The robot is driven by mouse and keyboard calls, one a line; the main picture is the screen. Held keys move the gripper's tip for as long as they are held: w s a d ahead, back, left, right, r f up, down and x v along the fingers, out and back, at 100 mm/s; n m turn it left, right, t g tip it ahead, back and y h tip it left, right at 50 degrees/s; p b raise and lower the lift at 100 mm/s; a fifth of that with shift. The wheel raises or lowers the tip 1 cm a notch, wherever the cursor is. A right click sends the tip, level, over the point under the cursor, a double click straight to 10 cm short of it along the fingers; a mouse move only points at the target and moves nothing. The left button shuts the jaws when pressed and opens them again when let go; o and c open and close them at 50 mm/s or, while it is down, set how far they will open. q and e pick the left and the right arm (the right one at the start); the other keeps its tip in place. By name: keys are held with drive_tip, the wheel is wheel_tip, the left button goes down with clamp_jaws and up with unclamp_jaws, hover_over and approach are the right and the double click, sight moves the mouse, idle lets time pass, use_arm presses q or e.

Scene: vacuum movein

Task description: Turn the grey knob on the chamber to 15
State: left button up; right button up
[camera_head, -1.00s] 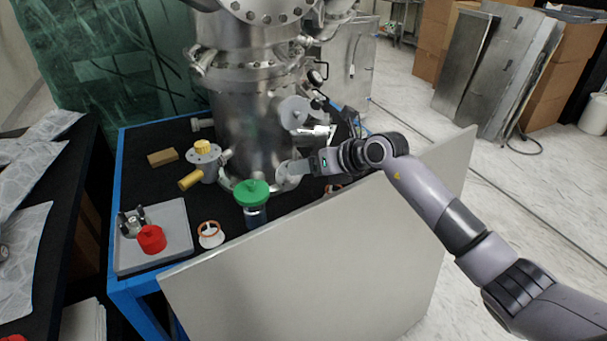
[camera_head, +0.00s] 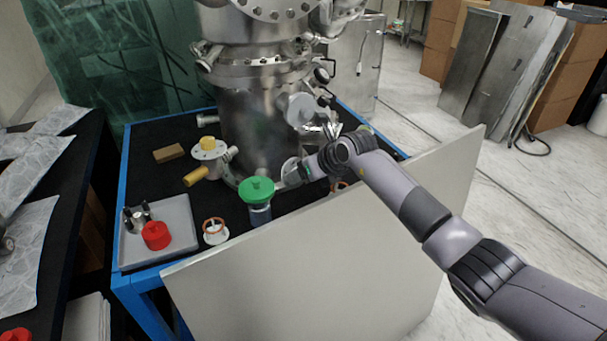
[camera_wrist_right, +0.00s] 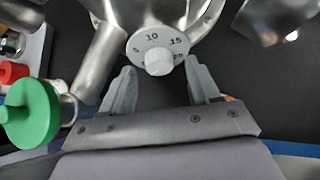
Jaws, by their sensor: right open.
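The steel chamber (camera_head: 262,130) stands on the black-topped table. Its grey knob (camera_wrist_right: 158,63) shows in the right wrist view, in front of a pale round dial (camera_wrist_right: 153,40) marked 10 and 15, with other marks partly hidden. I cannot tell which mark the knob points to. My right gripper (camera_wrist_right: 159,76) is open, with one finger on each side of the knob and gaps visible between fingers and knob. In the head view my right gripper (camera_head: 284,185) is low by the chamber's base, and the knob is not clearly visible there. My left gripper is not in view.
A green-topped part (camera_head: 257,190) stands close beside my right gripper. A grey tray (camera_head: 182,218) holds a red part (camera_head: 156,235). A yellow-capped fitting (camera_head: 208,150) stands left of the chamber. A large pale panel (camera_head: 330,260) leans along the table's front.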

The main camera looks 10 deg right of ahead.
drive_tip(key=shift+w+a+f, duration=0.2)
drive_tip(key=shift+w+f, duration=0.2)
drive_tip(key=shift+f, duration=0.05)
drive_tip(key=c, duration=1)
drive_tip(key=shift+c, duration=0.2)
drive_tip(key=shift+d+f+m+y+b, duration=0.1)
drive_tip(key=shift+m+y+b, duration=0.3)
drive_tip(key=shift+m+y, duration=0.45)
drive_tip(key=shift+m+g+y, duration=0.4)
drive_tip(key=shift+m+y, duration=0.25)
drive_tip(key=shift+m, duration=1)
